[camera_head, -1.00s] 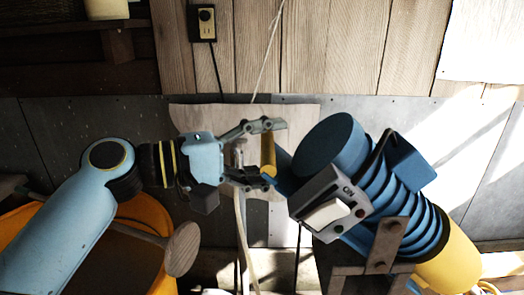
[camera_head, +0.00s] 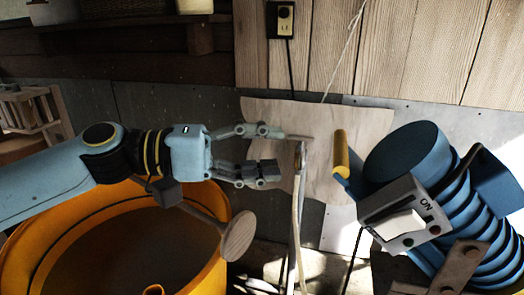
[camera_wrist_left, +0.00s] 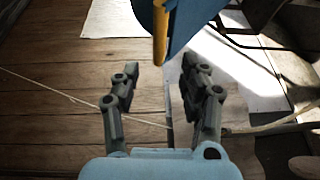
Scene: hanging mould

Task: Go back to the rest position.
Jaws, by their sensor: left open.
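My left gripper (camera_head: 288,153) reaches in from the left in the head view, open and empty. Its two fingers also stand apart in the left wrist view (camera_wrist_left: 158,82). Right of the fingertips, and apart from them, is a yellow handle (camera_head: 341,152) on a blue ribbed machine (camera_head: 410,150). The handle also shows beyond the fingers in the left wrist view (camera_wrist_left: 160,35). The machine has a grey switch box (camera_head: 405,215) marked ON. My right gripper is not in view.
A large orange tub (camera_head: 215,270) stands below my left arm, with a round wooden knob (camera_head: 238,236) at its rim. A pale board (camera_head: 262,120) and a thin cord (camera_head: 345,50) are behind the gripper. A wall outlet (camera_head: 284,18) is above.

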